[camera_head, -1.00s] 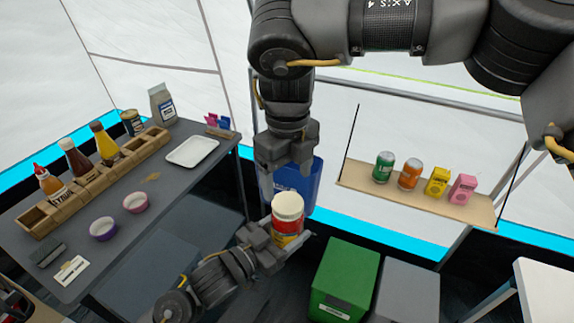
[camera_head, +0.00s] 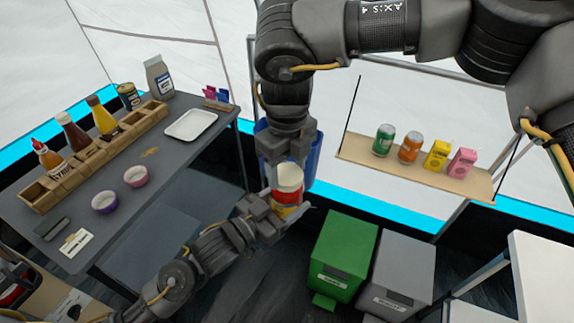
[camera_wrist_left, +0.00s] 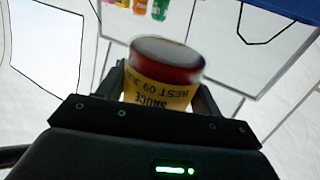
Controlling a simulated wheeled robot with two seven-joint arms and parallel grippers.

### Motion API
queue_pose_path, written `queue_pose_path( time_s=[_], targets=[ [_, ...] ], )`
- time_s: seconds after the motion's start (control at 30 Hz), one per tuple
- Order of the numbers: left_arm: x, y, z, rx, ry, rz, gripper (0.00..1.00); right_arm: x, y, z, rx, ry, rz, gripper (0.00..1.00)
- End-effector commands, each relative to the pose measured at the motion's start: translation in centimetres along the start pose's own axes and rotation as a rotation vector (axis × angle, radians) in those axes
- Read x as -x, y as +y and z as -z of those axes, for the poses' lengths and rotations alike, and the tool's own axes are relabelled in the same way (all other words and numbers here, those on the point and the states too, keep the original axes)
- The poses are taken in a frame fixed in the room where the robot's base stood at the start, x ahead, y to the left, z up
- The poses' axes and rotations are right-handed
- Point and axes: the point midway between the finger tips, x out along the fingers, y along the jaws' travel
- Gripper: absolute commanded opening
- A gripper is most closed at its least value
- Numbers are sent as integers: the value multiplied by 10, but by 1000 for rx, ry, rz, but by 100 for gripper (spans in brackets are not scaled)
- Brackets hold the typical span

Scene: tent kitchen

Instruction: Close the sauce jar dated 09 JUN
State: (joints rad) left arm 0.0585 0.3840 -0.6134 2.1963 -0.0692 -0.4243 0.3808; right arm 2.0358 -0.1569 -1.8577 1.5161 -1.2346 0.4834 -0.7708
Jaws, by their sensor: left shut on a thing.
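The sauce jar (camera_head: 286,198) has a pale, cap-like top, red below it and a yellow label. My left gripper (camera_head: 268,216) is shut around its lower part and holds it in the air, roughly upright. In the left wrist view, the jar (camera_wrist_left: 162,80) shows upside-down print that reads SAUCE and BEST 09 with a blurred month. My right gripper (camera_head: 287,170) points down from above, its fingers at the jar's pale top. I cannot tell whether they touch it or how firmly the top is seated.
The grey table (camera_head: 110,235) at left holds a wooden rack (camera_head: 95,155) of bottles, a white tray (camera_head: 191,125) and two bowls. A blue bin (camera_head: 313,160) is behind the jar. A green bin (camera_head: 345,250) and a grey bin (camera_head: 402,270) stand to the right.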

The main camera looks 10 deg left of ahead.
Motion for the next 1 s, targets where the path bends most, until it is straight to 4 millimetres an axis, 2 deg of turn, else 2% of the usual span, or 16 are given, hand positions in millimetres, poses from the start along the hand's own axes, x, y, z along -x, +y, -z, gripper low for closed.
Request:
queue_pose_path(
  time_s=[0.03,0.13,0.27,0.37,1.0],
  targets=[
    [0,0,2,0,5,0,2,0,-1,0,-2,0,2,45],
    [0,0,2,0,5,0,2,0,-1,0,-2,0,2,32],
    [0,0,2,0,5,0,2,0,-1,0,-20,0,2,31],
    [0,0,2,0,5,0,2,0,-1,0,-137,-1,1,31],
    [0,0,2,0,5,0,2,-1,-1,0,-1783,-3,1,31]
  ],
)
